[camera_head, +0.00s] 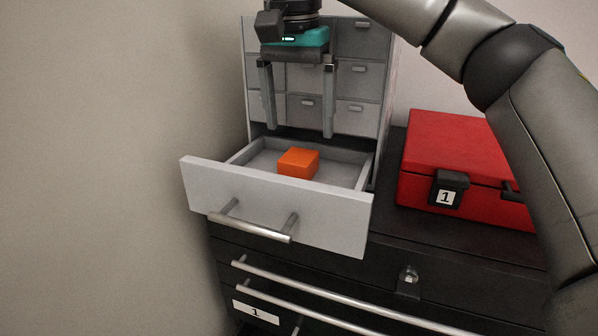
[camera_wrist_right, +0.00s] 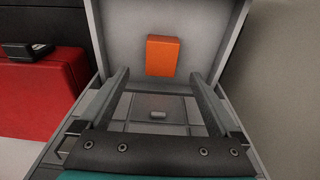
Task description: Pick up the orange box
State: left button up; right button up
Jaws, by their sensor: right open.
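The orange box (camera_head: 298,163) lies in the open drawer (camera_head: 275,208) of the grey cabinet. It also shows in the right wrist view (camera_wrist_right: 162,55), ahead of and between the two fingers. My right gripper (camera_head: 299,135) is open and empty, pointing down above and behind the drawer, in front of the cabinet's small closed drawers. Its fingertips look apart from the box. In the right wrist view the gripper (camera_wrist_right: 158,82) has its fingers spread wider than the box. My left gripper is not in view.
A red case (camera_head: 450,150) with a label "1" stands right of the cabinet (camera_head: 358,75). Both rest on a black tool chest (camera_head: 385,255) with long handles. The drawer's walls surround the box, and a wall (camera_head: 110,150) is close on the left.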

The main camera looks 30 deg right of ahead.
aim_at(299, 156)
jog(key=shift+f, duration=0.85)
jog(key=shift+w+d+f, duration=0.1)
jog(key=shift+f, duration=1.05)
jog(key=shift+w+f, duration=0.1)
jog(key=shift+f, duration=1.05)
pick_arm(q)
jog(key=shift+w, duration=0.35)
pick_arm(e)
jog(key=c, duration=1.5)
jog(key=shift+r, duration=0.15)
